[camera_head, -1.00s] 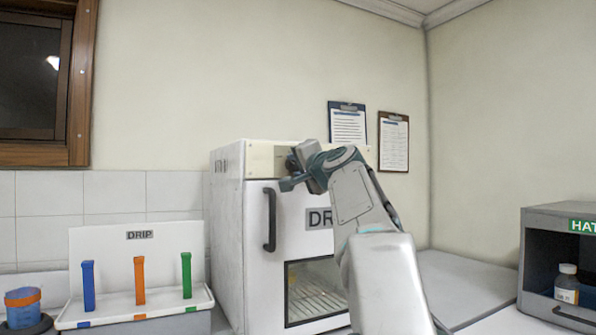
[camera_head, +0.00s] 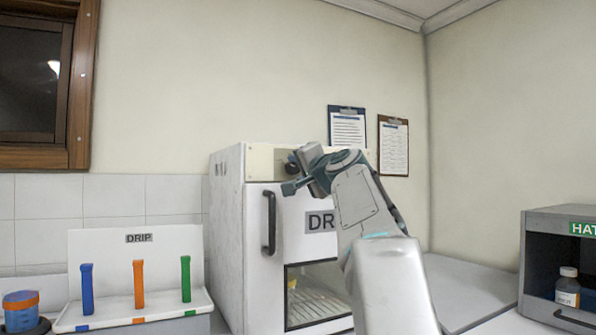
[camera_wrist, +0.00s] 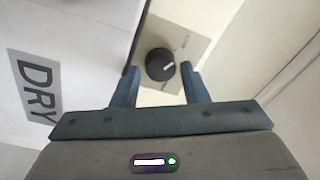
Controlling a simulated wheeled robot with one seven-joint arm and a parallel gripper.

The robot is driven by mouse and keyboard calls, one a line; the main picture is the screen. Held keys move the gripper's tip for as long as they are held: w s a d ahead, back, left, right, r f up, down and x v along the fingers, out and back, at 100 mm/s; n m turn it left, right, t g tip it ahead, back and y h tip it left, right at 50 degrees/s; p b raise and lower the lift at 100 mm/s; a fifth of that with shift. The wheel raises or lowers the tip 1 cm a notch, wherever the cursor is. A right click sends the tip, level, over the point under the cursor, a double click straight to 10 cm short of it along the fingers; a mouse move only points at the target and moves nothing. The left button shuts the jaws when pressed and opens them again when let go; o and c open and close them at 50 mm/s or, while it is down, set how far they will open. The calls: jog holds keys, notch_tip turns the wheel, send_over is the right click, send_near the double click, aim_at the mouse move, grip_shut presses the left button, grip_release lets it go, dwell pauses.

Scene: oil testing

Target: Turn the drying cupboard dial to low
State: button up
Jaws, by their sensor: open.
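The drying cupboard (camera_head: 228,240) is a white box with a dark door handle (camera_head: 269,222) and a windowed door lettered "DR…" in the head view; the wrist view shows "DRY". Its dial (camera_wrist: 160,65) is a round black knob with a white pointer mark, on a beige panel (camera_wrist: 178,45). The dial (camera_head: 291,162) is partly hidden by my gripper in the head view. My gripper (camera_wrist: 160,82) is open and empty, its two fingers pointing toward the panel on either side of the dial's near edge. Whether they touch it I cannot tell.
A white drip rack (camera_head: 130,240) with blue, orange and green strips stands left of the cupboard. A grey open-fronted hatch (camera_head: 535,250) holding a bottle (camera_head: 568,290) is at the right. Two clipboards hang on the wall. The counter between cupboard and hatch is clear.

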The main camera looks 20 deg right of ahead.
jog(key=s+b, duration=0.2)
jog(key=s, duration=1)
jog(key=shift+s+f, duration=0.4)
jog(key=shift+f, duration=0.05)
jog(key=shift+w+a, duration=0.1)
jog(key=shift+a, duration=0.05)
jog(key=s+a+f+n+g+y+p, duration=0.1)
jog(key=s+a+f+n+g+p, duration=0.15)
jog(key=a+f+g+p, duration=0.55)
jog(key=s+a+f+n+g+y+p, duration=0.1)
jog(key=a+f+n+p, duration=0.4)
jog(key=f, duration=0.6)
jog(key=s+a+f+n+g+h+p, duration=0.1)
jog(key=s+a+f+n+g+p, duration=0.1)
jog(key=s+f, duration=0.5)
jog(key=s+a+f+n+g+h+p, duration=0.1)
jog(key=s+a+f+n+g+p, duration=0.1)
jog(key=s+f+g+p, duration=0.3)
jog(key=s+f+n, duration=0.1)
jog(key=s+f, duration=0.1)
jog(key=s, duration=0.2)
jog(key=shift+s+a, duration=0.3)
